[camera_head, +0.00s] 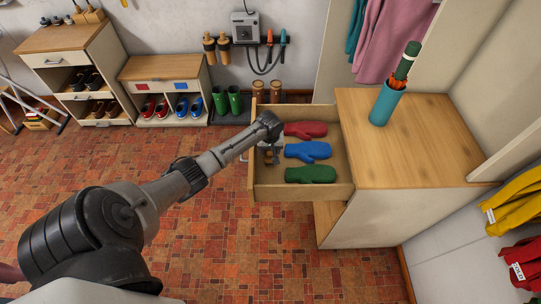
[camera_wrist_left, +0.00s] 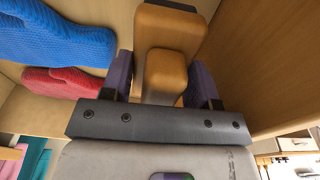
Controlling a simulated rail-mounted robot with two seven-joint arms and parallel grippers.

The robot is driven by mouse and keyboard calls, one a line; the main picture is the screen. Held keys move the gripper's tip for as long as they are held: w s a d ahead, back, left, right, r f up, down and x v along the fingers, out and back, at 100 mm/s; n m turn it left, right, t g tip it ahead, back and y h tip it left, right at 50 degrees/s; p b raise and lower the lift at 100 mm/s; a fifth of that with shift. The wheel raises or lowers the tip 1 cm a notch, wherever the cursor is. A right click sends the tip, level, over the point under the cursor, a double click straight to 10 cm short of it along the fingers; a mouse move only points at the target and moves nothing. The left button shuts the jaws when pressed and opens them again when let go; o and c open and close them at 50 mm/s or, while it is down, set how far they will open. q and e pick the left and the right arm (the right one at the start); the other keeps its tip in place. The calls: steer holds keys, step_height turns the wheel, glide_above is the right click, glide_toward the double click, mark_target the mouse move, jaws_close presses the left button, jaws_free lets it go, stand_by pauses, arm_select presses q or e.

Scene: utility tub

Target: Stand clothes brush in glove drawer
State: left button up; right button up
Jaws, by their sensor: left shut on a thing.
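The glove drawer (camera_head: 302,193) is pulled out of the wooden cabinet, with red (camera_head: 305,129), blue (camera_head: 308,151) and green (camera_head: 310,174) mittens lying in it. My left gripper (camera_head: 269,149) is at the drawer's left end, beside the mittens. It is shut on the clothes brush (camera_wrist_left: 168,65), a brown wooden block between the purple finger pads in the left wrist view. In the head view the brush (camera_head: 268,157) is small and partly hidden by the gripper. I cannot tell whether it touches the drawer floor. My right gripper is not in view.
A teal umbrella stand (camera_head: 386,103) stands on the cabinet top (camera_head: 430,145). Shoe shelves (camera_head: 165,77) and green boots (camera_head: 228,101) line the back wall. Coats hang at the back and right. The tiled floor (camera_head: 230,250) before the drawer is clear.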

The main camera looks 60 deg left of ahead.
mark_target(270, 155)
arm_select(q)
steer(key=shift+f+b, duration=0.65)
steer(key=shift+f, duration=1.3)
steer(key=o, duration=1)
steer(key=shift+c, duration=0.2)
steer(key=r+p, duration=0.1)
steer(key=r, duration=0.2)
steer(key=r+p, duration=0.1)
steer(key=r, duration=0.3)
steer(key=d+r+p, duration=0.1)
steer(key=r, duration=0.3)
steer(key=shift+s, duration=0.3)
steer(key=shift+r, duration=0.55)
